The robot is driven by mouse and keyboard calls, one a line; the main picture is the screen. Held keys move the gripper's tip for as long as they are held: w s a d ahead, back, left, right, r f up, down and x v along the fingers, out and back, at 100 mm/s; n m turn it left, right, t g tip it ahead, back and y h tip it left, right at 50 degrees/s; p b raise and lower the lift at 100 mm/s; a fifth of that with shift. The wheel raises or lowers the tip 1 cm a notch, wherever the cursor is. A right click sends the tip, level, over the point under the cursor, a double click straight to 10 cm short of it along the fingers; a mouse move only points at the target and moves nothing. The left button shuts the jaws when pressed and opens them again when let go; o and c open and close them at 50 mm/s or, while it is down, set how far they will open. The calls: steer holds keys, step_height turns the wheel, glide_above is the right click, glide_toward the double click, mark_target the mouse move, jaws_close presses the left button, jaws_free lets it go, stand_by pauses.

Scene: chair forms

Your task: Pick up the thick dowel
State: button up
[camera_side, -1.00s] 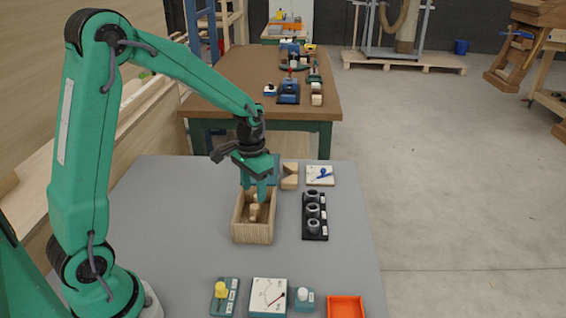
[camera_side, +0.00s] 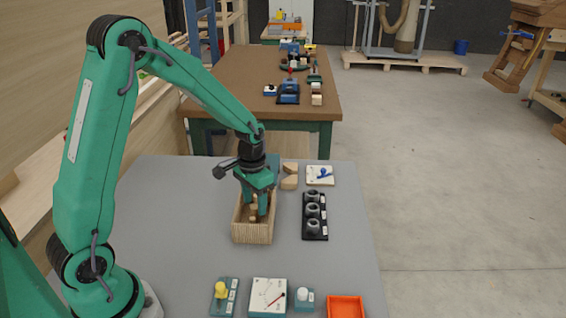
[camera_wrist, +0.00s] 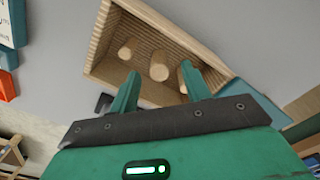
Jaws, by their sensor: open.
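A ribbed wooden box (camera_side: 252,234) stands on the grey table, and it also shows in the wrist view (camera_wrist: 103,72). Several pale wooden dowels are inside. The thick dowel (camera_wrist: 160,66) looks like the middle one in the wrist view, wider than the dowel to its left (camera_wrist: 127,49). Another dowel (camera_wrist: 183,78) is at the right, partly hidden by my right finger. My gripper (camera_wrist: 160,80) is open and empty, with its fingers apart on either side of the thick dowel in this view. In the side view my gripper (camera_side: 261,207) reaches down into the box, and contact cannot be told.
A black rack with grey rings (camera_side: 314,216) is right of the box. Wooden blocks (camera_side: 290,175) and a white tile with a blue piece (camera_side: 320,175) lie behind. An orange tray (camera_side: 345,306) and a dial panel (camera_side: 268,296) sit in front. The table's left is clear.

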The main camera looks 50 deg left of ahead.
mark_target(255, 206)
steer(key=shift+f, duration=1.75)
jaws_close()
